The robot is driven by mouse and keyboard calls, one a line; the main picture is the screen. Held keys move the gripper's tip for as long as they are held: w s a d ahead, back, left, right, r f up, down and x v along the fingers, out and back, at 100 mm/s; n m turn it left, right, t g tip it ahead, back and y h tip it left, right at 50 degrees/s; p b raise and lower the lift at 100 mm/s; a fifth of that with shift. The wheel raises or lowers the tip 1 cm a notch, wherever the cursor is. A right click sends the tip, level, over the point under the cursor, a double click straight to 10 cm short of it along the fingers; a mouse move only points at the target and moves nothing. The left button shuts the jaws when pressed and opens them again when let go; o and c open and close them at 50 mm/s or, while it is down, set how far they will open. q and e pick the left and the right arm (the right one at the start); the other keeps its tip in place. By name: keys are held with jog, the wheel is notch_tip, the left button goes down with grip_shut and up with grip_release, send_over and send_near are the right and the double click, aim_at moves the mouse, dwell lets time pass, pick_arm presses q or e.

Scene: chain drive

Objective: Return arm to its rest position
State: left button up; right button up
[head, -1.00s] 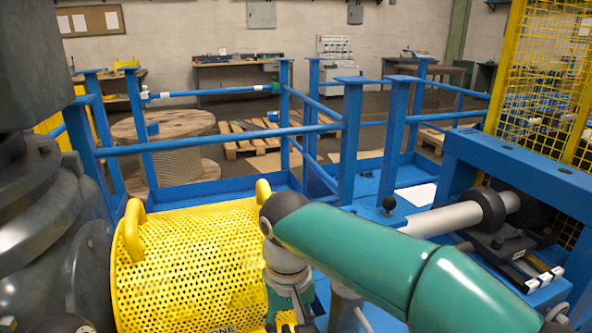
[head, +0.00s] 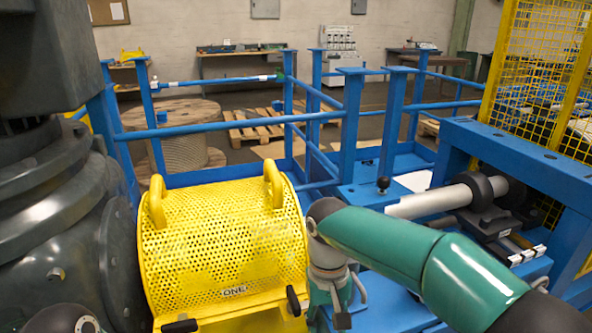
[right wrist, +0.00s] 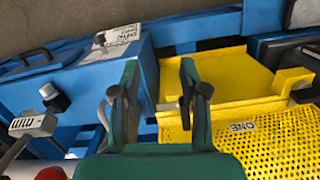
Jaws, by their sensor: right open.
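My right arm is green and enters the head view from the right. Its wrist end is beside the right edge of a yellow perforated guard (head: 225,235) with two handles and a label reading "ONE". The right gripper (head: 345,300) points downward there. In the right wrist view the right gripper (right wrist: 160,85) is open, with nothing between its fingers. The guard (right wrist: 290,135) and its flat yellow flange lie below and to the right of the fingers. My left gripper is not in view.
A large dark grey housing (head: 60,210) stands left of the guard. Blue rails (head: 235,126) and posts stand behind. A shaft (head: 430,202) with a dark bearing unit is at right, near a yellow mesh fence (head: 540,75). A blue box (right wrist: 95,85) is in the right wrist view.

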jog(key=s+d+f+m+g+y+p, duration=0.15)
jog(key=s+d+f, duration=0.25)
jog(key=f, duration=0.4)
jog(key=s+d+f+m+g+p, duration=0.1)
jog(key=s+d+f+g+p, duration=0.1)
jog(key=s+d+f, duration=0.4)
jog(key=s+a+f+m+t+y+p, duration=0.2)
jog(key=s+a+f+t+y, duration=0.15)
jog(key=s+f, duration=0.85)
jog(key=shift+w+f+n+t+h, duration=0.2)
jog(key=shift+w+t, duration=0.35)
jog(key=shift+w, duration=0.5)
jog(key=shift+w+f+n+t+h, duration=0.15)
jog(key=shift+w+t, duration=0.4)
jog(key=shift+w, duration=0.5)
